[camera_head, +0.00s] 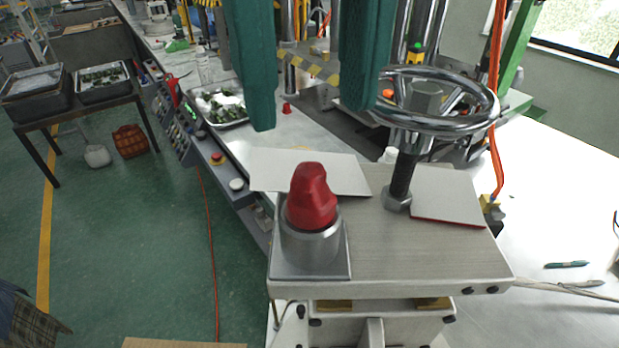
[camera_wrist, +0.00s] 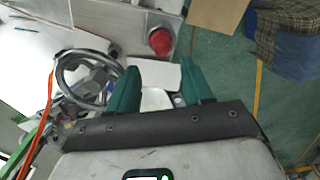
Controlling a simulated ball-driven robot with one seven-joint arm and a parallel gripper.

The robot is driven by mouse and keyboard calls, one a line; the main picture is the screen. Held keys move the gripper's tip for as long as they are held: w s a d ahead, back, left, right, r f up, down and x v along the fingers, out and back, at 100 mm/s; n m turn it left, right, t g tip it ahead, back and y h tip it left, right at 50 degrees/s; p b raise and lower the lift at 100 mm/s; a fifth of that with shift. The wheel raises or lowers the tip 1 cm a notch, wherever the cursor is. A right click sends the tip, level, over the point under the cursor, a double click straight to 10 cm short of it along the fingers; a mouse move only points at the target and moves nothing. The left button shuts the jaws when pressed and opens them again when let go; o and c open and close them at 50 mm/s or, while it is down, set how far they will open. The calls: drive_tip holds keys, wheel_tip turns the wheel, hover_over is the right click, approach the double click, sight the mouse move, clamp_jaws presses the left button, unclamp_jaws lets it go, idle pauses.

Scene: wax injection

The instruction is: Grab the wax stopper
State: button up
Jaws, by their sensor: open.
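The red wax stopper (camera_head: 312,196) stands upright in a round metal holder (camera_head: 311,248) at the left front of the machine's top plate. It also shows in the wrist view (camera_wrist: 161,41), beyond my fingertips. My gripper (camera_head: 309,112) has two green fingers that hang from the top of the head view, spread apart and empty. The fingers are above and behind the stopper and do not touch it. In the wrist view my gripper (camera_wrist: 155,70) is open, with the stopper past the gap between the fingers.
A metal handwheel (camera_head: 432,100) on a post stands right of the stopper, close to my right finger. A white plate (camera_head: 275,172) lies behind the stopper, and another (camera_head: 448,196) lies right of the post. An orange hose (camera_head: 494,110) hangs at the right. A green pen (camera_head: 567,264) lies on the white table.

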sight(310, 170)
drive_tip(key=shift+s+f+p, duration=0.2)
drive_tip(key=shift+f+p, duration=0.2)
drive_tip(key=shift+f, duration=1.3)
drive_tip(key=shift+s+f+p, duration=0.15)
drive_tip(key=shift+f+p, duration=0.2)
drive_tip(key=shift+f, duration=1.3)
drive_tip(key=shift+c, duration=0.2)
drive_tip(key=c, duration=0.8)
